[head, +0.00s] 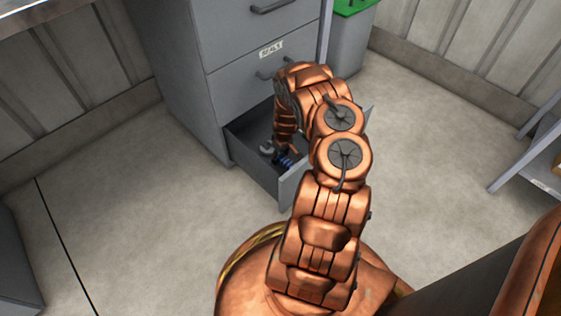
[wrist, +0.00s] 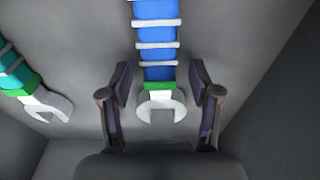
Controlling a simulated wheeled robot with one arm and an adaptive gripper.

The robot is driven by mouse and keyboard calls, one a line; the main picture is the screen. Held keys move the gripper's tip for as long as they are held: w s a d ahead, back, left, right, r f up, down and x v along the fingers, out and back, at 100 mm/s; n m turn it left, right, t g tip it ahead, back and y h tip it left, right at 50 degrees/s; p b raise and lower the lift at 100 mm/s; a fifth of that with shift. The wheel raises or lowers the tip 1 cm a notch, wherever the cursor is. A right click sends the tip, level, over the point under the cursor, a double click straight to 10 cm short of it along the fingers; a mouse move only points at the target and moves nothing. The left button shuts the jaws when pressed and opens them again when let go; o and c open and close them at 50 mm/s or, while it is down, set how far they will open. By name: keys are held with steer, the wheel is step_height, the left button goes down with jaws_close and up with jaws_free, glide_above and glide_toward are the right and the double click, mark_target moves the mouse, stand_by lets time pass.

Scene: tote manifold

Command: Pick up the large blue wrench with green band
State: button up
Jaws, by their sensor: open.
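The blue wrench with a green band (wrist: 158,60) lies in the open bottom drawer (head: 258,172). In the wrist view its blue ribbed handle runs up out of the top edge, with the green band and grey open jaw below. My gripper (wrist: 160,85) is open, with one finger on each side of the wrench near its band and jaw; I see a gap on both sides. In the head view my arm hides much of the drawer, and a small blue part (head: 286,162) and a grey wrench jaw (head: 267,147) show there.
A teal wrench with a green band (wrist: 38,96) lies to the left in the wrist view. Drawer walls stand close on the right and lower left. The grey cabinet (head: 225,60) rises behind the drawer. A bin with a green lid (head: 350,45) stands beside it.

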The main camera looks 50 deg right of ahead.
steer(key=shift+f, duration=0.6)
steer(key=shift+r, duration=0.1)
steer(key=shift+w, duration=0.1)
jaws_close()
